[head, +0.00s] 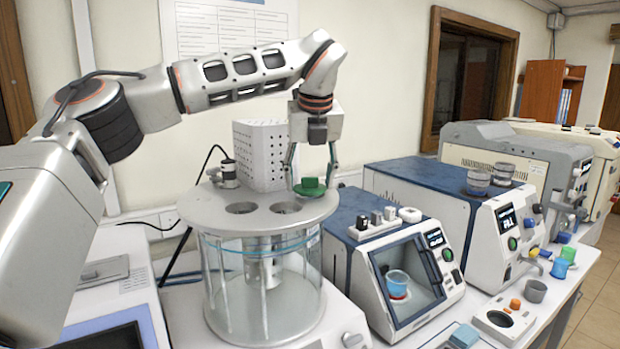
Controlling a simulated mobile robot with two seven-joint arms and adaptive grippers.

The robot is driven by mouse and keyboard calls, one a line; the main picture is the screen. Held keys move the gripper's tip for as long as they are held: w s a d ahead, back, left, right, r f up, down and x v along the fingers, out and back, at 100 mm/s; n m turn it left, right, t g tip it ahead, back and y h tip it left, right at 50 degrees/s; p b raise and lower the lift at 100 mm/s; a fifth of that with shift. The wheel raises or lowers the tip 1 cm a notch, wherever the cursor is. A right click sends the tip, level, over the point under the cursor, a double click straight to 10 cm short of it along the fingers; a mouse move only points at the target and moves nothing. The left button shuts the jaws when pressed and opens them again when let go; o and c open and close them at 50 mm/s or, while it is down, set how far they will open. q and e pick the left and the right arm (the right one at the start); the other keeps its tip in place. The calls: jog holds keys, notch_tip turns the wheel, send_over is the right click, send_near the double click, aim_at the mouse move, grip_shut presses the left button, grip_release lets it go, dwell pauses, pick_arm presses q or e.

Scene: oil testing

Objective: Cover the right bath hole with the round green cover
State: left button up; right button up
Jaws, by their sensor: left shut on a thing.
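My left gripper (311,176) points down over the right rear part of the bath lid and is shut on the round green cover (309,187). The cover is a small green disc with a raised knob, held at or just above the lid; a gap is hard to tell. The glass bath (262,290) has a round grey lid (257,222). Two dark holes show in the lid: the left hole (241,208) and the right hole (285,208). Both are uncovered, and the cover is behind and to the right of the right hole. My right gripper is out of view.
A perforated white box (262,155) stands behind the bath, and a small black-topped device (228,174) sits at the lid's left rear. A blue-topped machine (395,265) stands close on the right. Further instruments and cups line the bench beyond.

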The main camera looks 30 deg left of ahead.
pick_arm(q)
jog(key=shift+f+b, duration=0.3)
jog(key=shift+f, duration=0.15)
jog(key=o, duration=0.8)
jog(key=shift+p+v, duration=0.3)
jog(key=shift+v, duration=5.2)
jog(key=shift+a, duration=0.1)
